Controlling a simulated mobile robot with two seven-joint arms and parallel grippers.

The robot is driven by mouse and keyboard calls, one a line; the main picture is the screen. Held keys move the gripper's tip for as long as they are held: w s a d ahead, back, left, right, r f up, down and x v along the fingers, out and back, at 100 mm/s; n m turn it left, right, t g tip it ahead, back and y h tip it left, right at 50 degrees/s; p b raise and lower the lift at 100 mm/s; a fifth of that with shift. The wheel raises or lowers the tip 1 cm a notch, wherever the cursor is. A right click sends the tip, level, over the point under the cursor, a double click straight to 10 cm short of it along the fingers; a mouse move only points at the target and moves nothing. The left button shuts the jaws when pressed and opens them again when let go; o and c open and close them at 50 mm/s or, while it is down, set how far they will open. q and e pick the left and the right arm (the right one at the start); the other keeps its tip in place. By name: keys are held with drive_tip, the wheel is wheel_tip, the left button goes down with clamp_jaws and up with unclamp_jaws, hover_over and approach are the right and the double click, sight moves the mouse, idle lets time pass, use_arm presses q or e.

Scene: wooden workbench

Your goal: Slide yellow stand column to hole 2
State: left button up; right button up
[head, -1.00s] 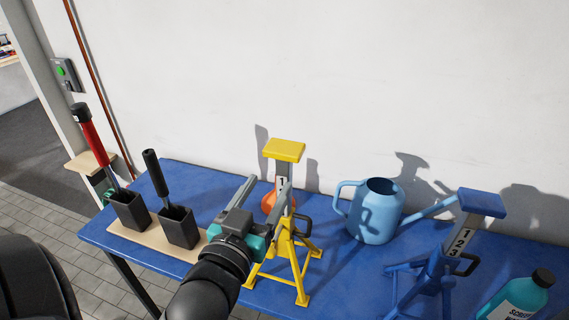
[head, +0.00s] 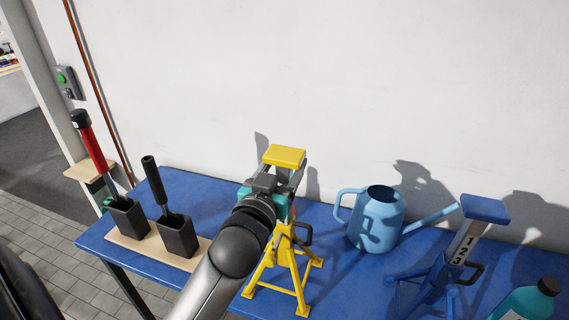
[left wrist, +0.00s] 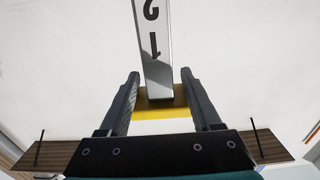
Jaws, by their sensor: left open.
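The yellow stand (head: 291,262) stands upright on the blue bench. Its yellow top plate (head: 284,156) sits on a grey column, mostly hidden behind my left gripper (head: 286,178) in the head view. In the left wrist view the column (left wrist: 155,40) shows with the marks 1 and 2, and the yellow plate (left wrist: 165,112) lies below it, inverted. My left gripper is open just under the top plate, its fingers on either side of the column, with a gap visible on both sides. The stand's holes and pin are not clearly visible. My right gripper is not in view.
A light blue watering can (head: 378,220) stands right of the stand. A blue stand (head: 450,255) marked 1, 2, 3 and a teal bottle (head: 527,303) are further right. Two dark holders (head: 178,236) with handled tools stand on a board at left. The wall is close behind.

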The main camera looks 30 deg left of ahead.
use_arm(q)
clamp_jaws()
idle(0.5)
drive_tip(key=shift+f, duration=0.1)
idle(0.8)
